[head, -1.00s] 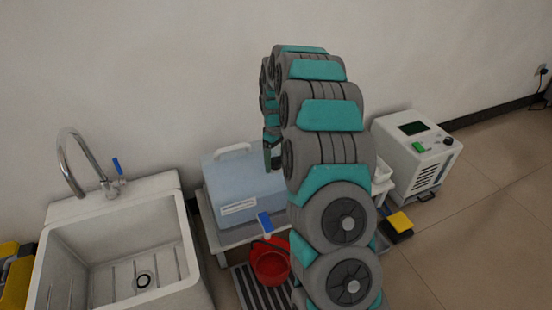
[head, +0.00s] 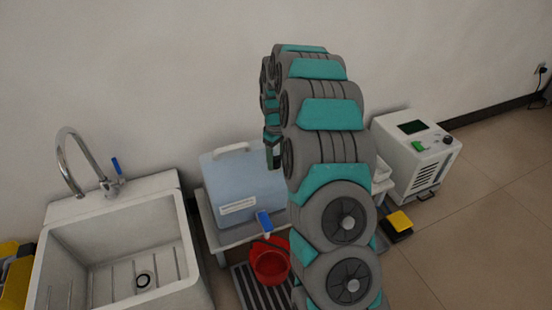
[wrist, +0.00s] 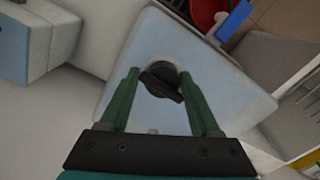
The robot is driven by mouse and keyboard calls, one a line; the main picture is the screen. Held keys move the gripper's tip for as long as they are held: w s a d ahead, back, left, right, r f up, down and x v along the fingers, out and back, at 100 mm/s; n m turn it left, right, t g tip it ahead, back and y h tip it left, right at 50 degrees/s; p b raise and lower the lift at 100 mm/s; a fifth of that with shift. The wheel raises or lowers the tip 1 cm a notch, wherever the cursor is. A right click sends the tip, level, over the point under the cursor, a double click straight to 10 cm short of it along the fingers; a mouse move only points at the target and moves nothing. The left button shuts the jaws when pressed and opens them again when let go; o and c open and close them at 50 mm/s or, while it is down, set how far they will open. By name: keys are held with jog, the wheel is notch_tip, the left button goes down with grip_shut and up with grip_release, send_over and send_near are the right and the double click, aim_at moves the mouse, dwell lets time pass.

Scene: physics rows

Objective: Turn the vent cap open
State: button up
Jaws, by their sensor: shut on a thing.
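The vent cap (wrist: 161,80) is a dark round cap with a raised grip bar, on the top of the pale blue tank (wrist: 222,92) in the wrist view. My gripper (wrist: 160,82) has its two green fingers on either side of the cap and is shut on it. The cap's bar lies slanted between the fingers. In the head view the tank (head: 228,195) stands on a white stand, and my arm hides the cap. The gripper (head: 273,155) shows only partly there, above the tank's right part.
A blue-handled tap (head: 264,221) sits on the tank's front above a red bucket (head: 270,262). A sink (head: 120,250) with a faucet stands at left. A white machine (head: 415,155) and a yellow-topped pedal (head: 399,222) are at right. The wall is close behind.

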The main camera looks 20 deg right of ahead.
jog(key=shift+a+m, duration=0.3)
jog(key=shift+m, duration=0.1)
jog(key=m+b, duration=0.1)
jog(key=m, duration=0.2)
jog(key=shift+a+m+b, duration=0.1)
jog(key=shift+m+b, duration=0.2)
jog(key=shift+b, duration=0.05)
jog(key=m+b, duration=0.1)
jog(key=m, duration=0.3)
jog(key=shift+a+m, duration=0.1)
jog(key=shift+m, duration=0.2)
jog(key=shift+o, duration=0.4)
jog(key=m, duration=0.4)
jog(key=shift+w+a+r+b, duration=0.1)
jog(key=shift+w+r+b, duration=0.05)
jog(key=shift+b, duration=0.15)
jog(key=shift+o, duration=0.3)
jog(key=shift+w+m, duration=0.2)
jog(key=shift+m, duration=2.2)
jog(key=shift+r, duration=0.1)
jog(key=o, duration=1.1)
jog(key=shift+s, duration=0.1)
